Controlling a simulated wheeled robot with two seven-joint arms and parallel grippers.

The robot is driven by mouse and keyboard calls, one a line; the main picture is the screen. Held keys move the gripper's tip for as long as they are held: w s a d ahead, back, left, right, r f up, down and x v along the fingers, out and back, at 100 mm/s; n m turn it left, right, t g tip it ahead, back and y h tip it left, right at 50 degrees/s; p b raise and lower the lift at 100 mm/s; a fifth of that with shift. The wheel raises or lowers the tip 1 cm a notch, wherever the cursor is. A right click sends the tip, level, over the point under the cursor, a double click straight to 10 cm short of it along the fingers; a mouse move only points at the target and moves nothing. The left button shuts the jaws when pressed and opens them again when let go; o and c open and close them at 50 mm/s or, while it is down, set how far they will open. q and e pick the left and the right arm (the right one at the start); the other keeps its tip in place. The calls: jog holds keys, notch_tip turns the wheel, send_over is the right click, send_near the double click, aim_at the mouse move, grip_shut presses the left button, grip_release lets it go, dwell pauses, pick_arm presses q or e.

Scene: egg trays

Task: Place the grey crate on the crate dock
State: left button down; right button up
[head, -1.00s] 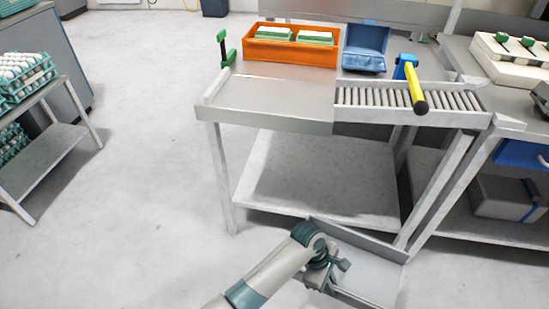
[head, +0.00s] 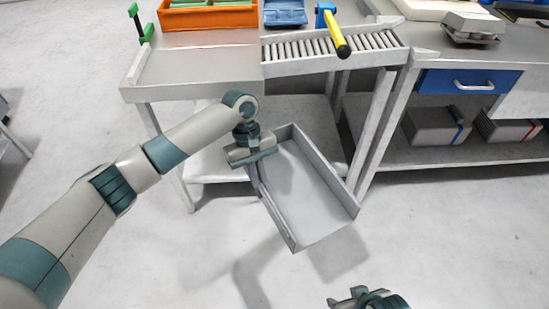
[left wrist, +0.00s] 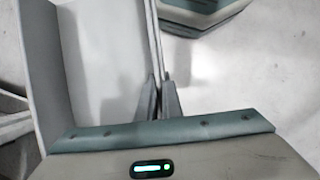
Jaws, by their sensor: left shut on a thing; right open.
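The grey crate (head: 315,200) is an empty, shallow tray in front of the steel bench, turned at an angle. My left gripper (head: 256,172) is shut on its left wall, and the crate hangs above the floor with a shadow below. In the left wrist view the fingers (left wrist: 160,100) pinch the thin wall of the crate (left wrist: 90,60). The bench top has a flat plate (head: 195,68) on the left and a roller strip (head: 330,48) on the right; I cannot tell which is the crate dock. My right gripper (head: 362,298) is open and empty at the bottom edge.
An orange crate (head: 208,18), a blue bin (head: 285,12) and a green clamp (head: 140,24) stand at the bench's back. A yellow-handled lever (head: 338,36) rises over the rollers. The bench's lower shelf (head: 215,165) is behind the crate. Another bench with a blue drawer (head: 466,81) is right.

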pick_arm(q)
jog(key=a+r+m+y, duration=0.1)
jog(key=a+r+m, duration=0.3)
jog(key=a+r, duration=1.5)
jog(key=shift+a+r+m+g+y, duration=0.2)
jog(key=shift+r+m+g+y, duration=0.1)
jog(key=shift+m+g+y, duration=0.1)
pick_arm(e)
jog(key=shift+c, duration=0.6)
